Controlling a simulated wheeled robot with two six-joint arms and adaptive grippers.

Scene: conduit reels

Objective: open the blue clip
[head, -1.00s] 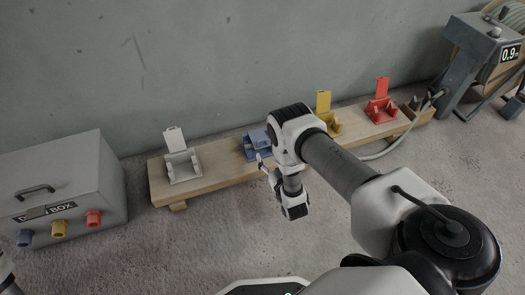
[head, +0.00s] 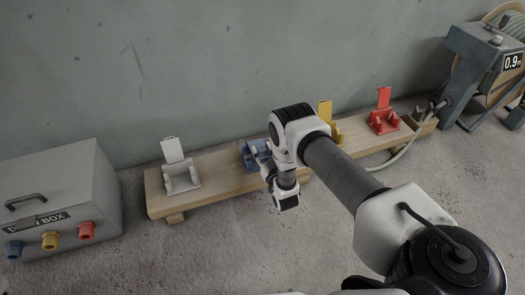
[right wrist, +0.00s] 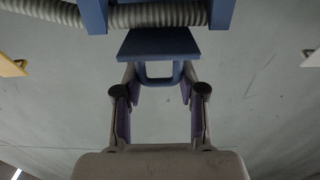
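The blue clip (head: 251,152) sits on the wooden board, partly hidden behind my right arm in the head view. In the right wrist view its blue plate (right wrist: 158,43) lies in front of a grey ribbed conduit, with a blue U-shaped handle (right wrist: 160,82) below the plate. My right gripper (right wrist: 160,78) has one finger on each side of this handle, and the fingertips appear to press on its sides. In the head view the right gripper (head: 268,173) is mostly hidden by its own arm. My left gripper is out of view.
The wooden board (head: 217,175) also carries a white clip (head: 180,176), a yellow clip (head: 325,110) and a red clip (head: 383,119), their flaps upright. A grey box (head: 70,180) stands left and a reel stand (head: 480,60) right. The conduit (head: 401,155) runs from the stand.

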